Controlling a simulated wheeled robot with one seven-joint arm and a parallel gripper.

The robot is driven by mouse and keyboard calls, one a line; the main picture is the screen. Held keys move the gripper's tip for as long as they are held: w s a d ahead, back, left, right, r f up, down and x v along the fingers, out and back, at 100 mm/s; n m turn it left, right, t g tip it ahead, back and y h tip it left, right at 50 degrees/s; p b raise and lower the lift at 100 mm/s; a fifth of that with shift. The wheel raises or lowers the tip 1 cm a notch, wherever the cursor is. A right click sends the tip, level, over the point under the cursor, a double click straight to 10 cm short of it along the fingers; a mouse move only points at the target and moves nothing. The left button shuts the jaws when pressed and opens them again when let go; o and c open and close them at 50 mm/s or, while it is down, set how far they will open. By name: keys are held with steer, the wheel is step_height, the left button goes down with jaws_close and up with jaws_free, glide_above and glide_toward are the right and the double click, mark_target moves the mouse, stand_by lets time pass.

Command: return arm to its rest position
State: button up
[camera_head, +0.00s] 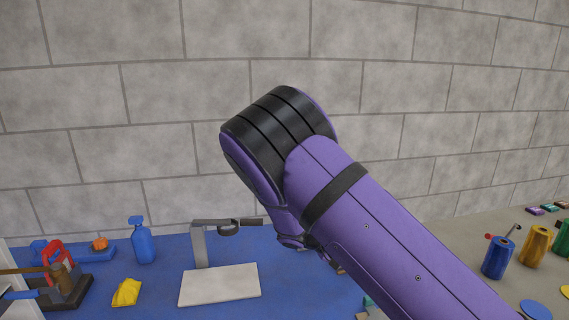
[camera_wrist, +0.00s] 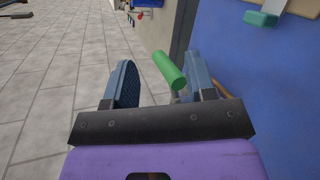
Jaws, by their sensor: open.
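My purple arm (camera_head: 375,215) with a black banded joint crosses the head view from the lower right up to the middle, in front of the wall and above the blue table. My gripper is not clearly visible in the head view. In the wrist view my gripper (camera_wrist: 160,74) has its two blue-grey fingers apart. A green cylinder (camera_wrist: 170,70) shows in the gap between them, near the right finger; I cannot tell how far beyond the fingers it is. No held object is visible.
The blue table (camera_head: 165,256) carries a grey stand with a white base (camera_head: 220,286), a blue bottle (camera_head: 141,240) and a yellow cloth-like piece (camera_head: 126,292). Several coloured pots, including a blue one (camera_head: 497,258), stand at right. Paved floor (camera_wrist: 50,80) lies left in the wrist view.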

steer(key=s+d+r+m+y, duration=0.2)
steer(key=s+d+r+y, duration=0.4)
steer(key=r, duration=0.4)
steer(key=s+d+r+m+y, duration=0.1)
steer(key=s+d+r+y, duration=0.35)
steer(key=s+r, duration=0.45)
steer(key=s+r+t+y, duration=0.2)
steer(key=s+r+t, duration=0.1)
steer(key=s, duration=0.5)
steer(key=s+r+t+y, duration=0.1)
steer(key=s+r+t, duration=0.1)
steer(key=s+r, duration=0.4)
steer(key=shift+s+d+r+m+t+y, duration=0.2)
steer(key=shift+s+r+m+t+y, duration=0.15)
steer(key=shift+s, duration=0.85)
